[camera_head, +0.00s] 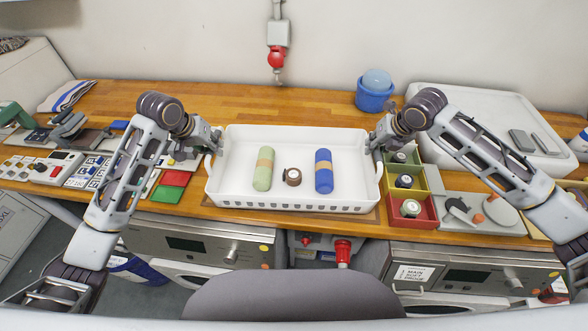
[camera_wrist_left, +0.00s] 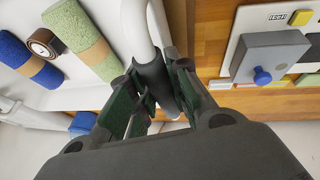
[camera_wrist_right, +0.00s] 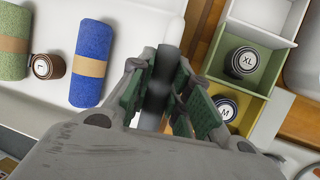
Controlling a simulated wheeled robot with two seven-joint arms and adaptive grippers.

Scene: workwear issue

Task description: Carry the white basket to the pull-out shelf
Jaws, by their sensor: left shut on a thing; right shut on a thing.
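The white basket (camera_head: 292,198) sits at the middle of the wooden counter near its front edge. In it lie a green roll (camera_head: 264,168), a small brown roll (camera_head: 292,176) and a blue roll (camera_head: 323,171). My left gripper (camera_head: 214,141) is shut on the basket's left side handle; the left wrist view shows the fingers (camera_wrist_left: 160,88) around the grey grip. My right gripper (camera_head: 376,139) is shut on the right side handle; the right wrist view shows its fingers (camera_wrist_right: 160,90) around it. I cannot make out the pull-out shelf.
Yellow, green and red bins (camera_head: 408,208) stand close to the basket's right. A white tray (camera_head: 480,115) and a blue container (camera_head: 374,92) are behind right. Red and green cards (camera_head: 170,187) lie left. The counter behind the basket is clear.

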